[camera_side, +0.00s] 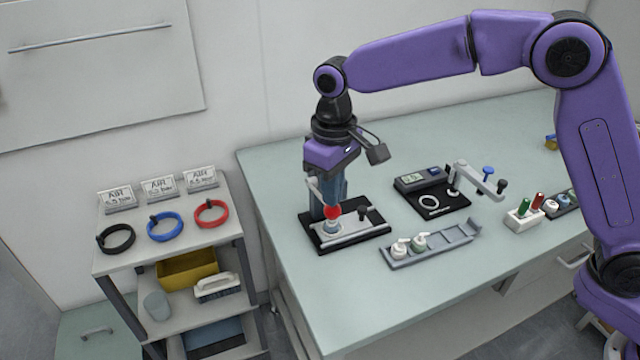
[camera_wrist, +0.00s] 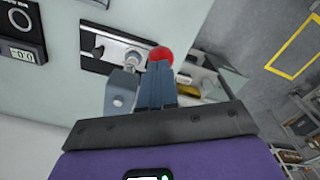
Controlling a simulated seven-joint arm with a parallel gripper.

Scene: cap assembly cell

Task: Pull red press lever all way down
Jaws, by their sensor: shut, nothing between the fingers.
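The press lever's red ball knob (camera_side: 332,212) stands low, just above the press's black base plate (camera_side: 312,243). In the wrist view the red knob (camera_wrist: 160,55) shows just beyond my gripper's fingertips (camera_wrist: 157,68). My gripper is shut, with its fingers together and nothing between them. It points down at the press from above, close to the knob. I cannot tell whether the fingertips touch the knob. Part of the press and lever is hidden behind my gripper.
A grey tray (camera_side: 440,250) with small white-capped bottles lies in front right of the press. A black-based fixture with a display (camera_side: 418,179) stands to the right. A white holder (camera_side: 521,217) stands further right. A shelf cart (camera_side: 170,246) stands left of the table.

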